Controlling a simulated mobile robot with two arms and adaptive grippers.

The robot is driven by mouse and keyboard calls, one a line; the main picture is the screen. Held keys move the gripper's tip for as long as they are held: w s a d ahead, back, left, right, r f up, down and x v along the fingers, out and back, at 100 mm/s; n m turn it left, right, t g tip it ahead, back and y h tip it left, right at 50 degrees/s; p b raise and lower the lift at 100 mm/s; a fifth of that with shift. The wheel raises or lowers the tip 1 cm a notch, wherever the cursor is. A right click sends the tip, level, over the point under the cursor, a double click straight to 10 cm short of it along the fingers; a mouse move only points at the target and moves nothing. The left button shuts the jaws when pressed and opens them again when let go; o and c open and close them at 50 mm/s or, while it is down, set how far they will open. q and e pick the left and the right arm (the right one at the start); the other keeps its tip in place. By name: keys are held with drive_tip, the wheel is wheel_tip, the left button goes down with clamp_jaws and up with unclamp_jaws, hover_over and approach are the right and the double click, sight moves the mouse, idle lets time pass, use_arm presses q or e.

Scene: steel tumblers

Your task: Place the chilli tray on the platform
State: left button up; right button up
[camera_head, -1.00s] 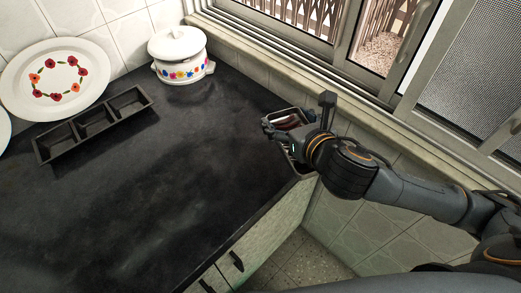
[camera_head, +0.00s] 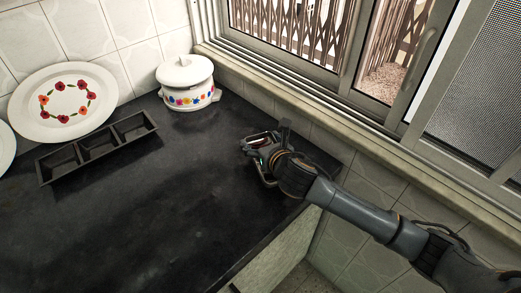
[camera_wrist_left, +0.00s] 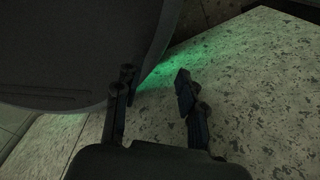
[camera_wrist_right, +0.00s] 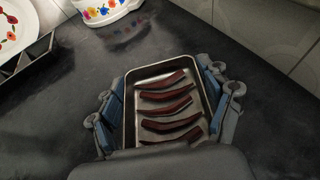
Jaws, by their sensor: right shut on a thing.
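The chilli tray (camera_wrist_right: 178,69), a small steel rectangular tray with several dark red chillies, is between the fingers of my right gripper (camera_wrist_right: 166,100). The right gripper (camera_head: 264,150) is shut on it, with fingers along both sides. In the head view the tray is partly hidden by the gripper, over the right part of the dark countertop (camera_head: 150,215), which looks like the platform. I cannot tell whether the tray touches it. My left gripper (camera_wrist_left: 155,88) shows only in the left wrist view, with its fingers apart and nothing between them.
A black three-compartment holder (camera_head: 99,141) stands on the countertop at left, before a flowered white plate (camera_head: 65,85). A white lidded pot (camera_head: 186,75) stands at the back by the window ledge (camera_head: 310,115). The middle and front of the countertop look clear.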

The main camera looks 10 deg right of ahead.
wheel_tip(320, 180, down, 3)
drive_tip(key=shift+w+a+f, duration=0.1)
drive_tip(key=shift+w+f, duration=0.05)
drive_tip(key=shift+f, duration=0.05)
use_arm(q)
drive_tip(key=shift+s+d+f, duration=0.15)
drive_tip(key=shift+s+f, duration=0.05)
drive_tip(key=shift+s, duration=0.15)
use_arm(e)
drive_tip(key=shift+f, duration=0.15)
drive_tip(key=o, duration=1.3)
drive_tip(key=v, duration=1.2)
use_arm(q)
drive_tip(key=shift+w+r, duration=0.1)
drive_tip(key=shift+r, duration=0.3)
